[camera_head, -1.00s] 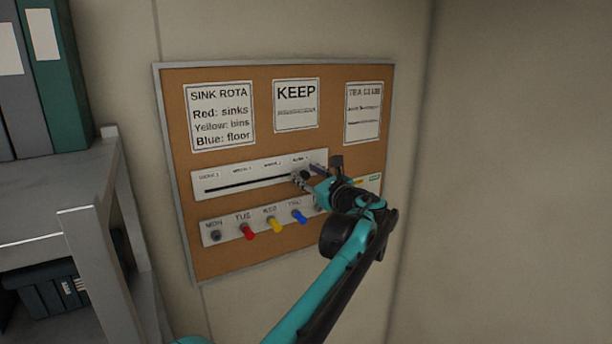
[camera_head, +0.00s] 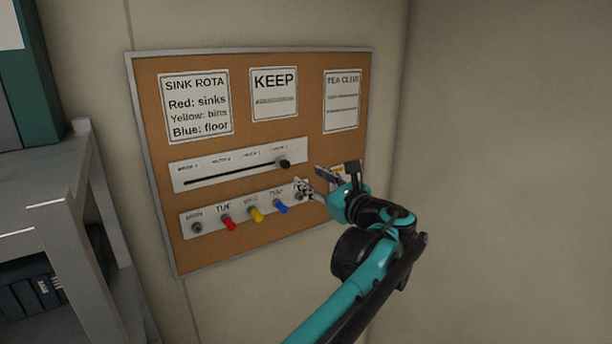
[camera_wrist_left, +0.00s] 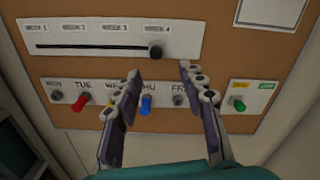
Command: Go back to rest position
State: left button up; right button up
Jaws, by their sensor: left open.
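My left gripper (camera_head: 311,178) is open and empty in front of the cork board (camera_head: 270,223). In the left wrist view its two fingers (camera_wrist_left: 160,80) stand apart, with the board beyond them. The black slider knob (camera_head: 284,163) sits at the right end of its slot, under WEEK 4, clear of the fingers. It also shows in the left wrist view (camera_wrist_left: 155,52), above the space between the fingers. My right gripper is not in view.
A peg strip holds a red peg (camera_head: 229,223), a yellow peg (camera_head: 256,215) and a blue peg (camera_head: 281,206). A grey shelf (camera_head: 40,190) stands at the left. Bare wall lies right of the board.

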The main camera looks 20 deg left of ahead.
pick_arm(q)
jog(key=s+a+f+n+g+h+b, duration=0.1)
jog(key=s+a+f+n+h+b, duration=0.15)
jog(key=s+f+b, duration=0.6)
jog(key=s+a+f+n+g+h+b, duration=0.1)
jog(key=a+f+n+g+b, duration=0.2)
jog(key=f, duration=1)
jog(key=s+a+f+n+h+b, duration=0.15)
jog(key=s+f+n+b, duration=0.3)
jog(key=f, duration=0.65)
jog(key=s+d+f+n+h+b, duration=0.3)
jog(key=s+f+n+b, duration=0.1)
jog(key=f, duration=0.7)
jog(key=s+d+f+n+h+b, duration=0.3)
jog(key=s+f+b, duration=0.3)
jog(key=f, duration=0.6)
jog(key=s+d+f+n+h+b, duration=0.3)
jog(key=s+f+n+b, duration=0.2)
jog(key=f+b, duration=0.3)
notch_tip(320, 180, down, 4)
jog(key=shift+s+f+n, duration=0.1)
jog(key=shift+s+n, duration=0.15)
jog(key=shift+n, duration=0.15)
jog(key=shift+d, duration=0.1)
jog(key=shift+c, duration=0.4)
